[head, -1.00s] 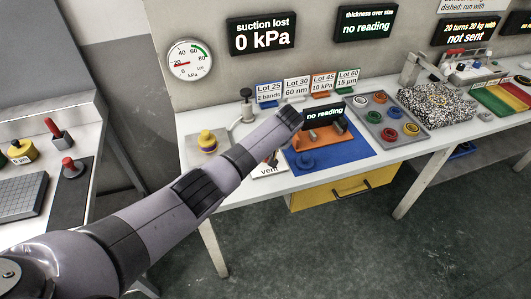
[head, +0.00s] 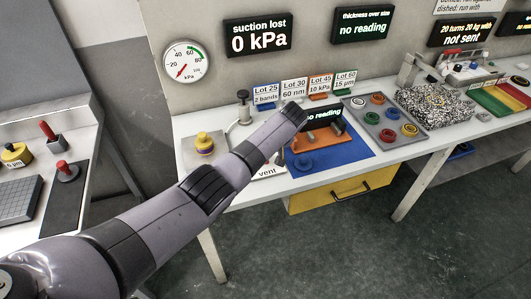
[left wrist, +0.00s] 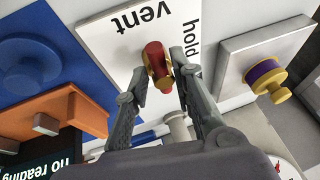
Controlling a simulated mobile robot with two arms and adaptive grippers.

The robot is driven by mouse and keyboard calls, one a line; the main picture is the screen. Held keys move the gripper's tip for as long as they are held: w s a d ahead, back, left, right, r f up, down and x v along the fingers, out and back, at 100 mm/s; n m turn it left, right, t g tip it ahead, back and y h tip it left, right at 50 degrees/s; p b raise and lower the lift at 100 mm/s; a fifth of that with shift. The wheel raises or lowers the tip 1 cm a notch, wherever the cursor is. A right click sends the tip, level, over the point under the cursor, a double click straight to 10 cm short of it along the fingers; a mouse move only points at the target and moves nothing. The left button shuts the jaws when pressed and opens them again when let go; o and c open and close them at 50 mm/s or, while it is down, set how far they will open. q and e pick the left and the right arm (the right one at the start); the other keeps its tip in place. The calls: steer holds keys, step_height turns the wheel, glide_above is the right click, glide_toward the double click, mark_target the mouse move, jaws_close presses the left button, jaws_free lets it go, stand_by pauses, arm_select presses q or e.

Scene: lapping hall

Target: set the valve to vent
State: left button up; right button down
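The valve has a red-and-brass handle (left wrist: 158,66) on a white plate (left wrist: 105,40) lettered "vent" and "hold", seen in the left wrist view. My left gripper (left wrist: 160,68) is open, with one finger on each side of the handle. I cannot tell whether either finger touches it. In the head view my left forearm covers the handle and most of the gripper; only the "vent" corner of the plate (head: 266,173) shows. A wall display (head: 258,33) reads "suction lost 0 kPa", beside a round dial gauge (head: 186,62). My right gripper is in neither view.
A yellow knob with a purple band (left wrist: 264,77) stands on a plate beside the valve plate. An orange stand (head: 310,137) with a "no reading" display sits on a blue mat (head: 345,154) on the other side. A tray of coloured rings (head: 373,120) lies farther right.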

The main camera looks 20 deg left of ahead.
arm_select(q)
steer(key=shift+o, duration=1.3)
steer(key=shift+w+d, duration=0.1)
steer(key=shift+r, duration=0.1)
steer(key=v, duration=1.2)
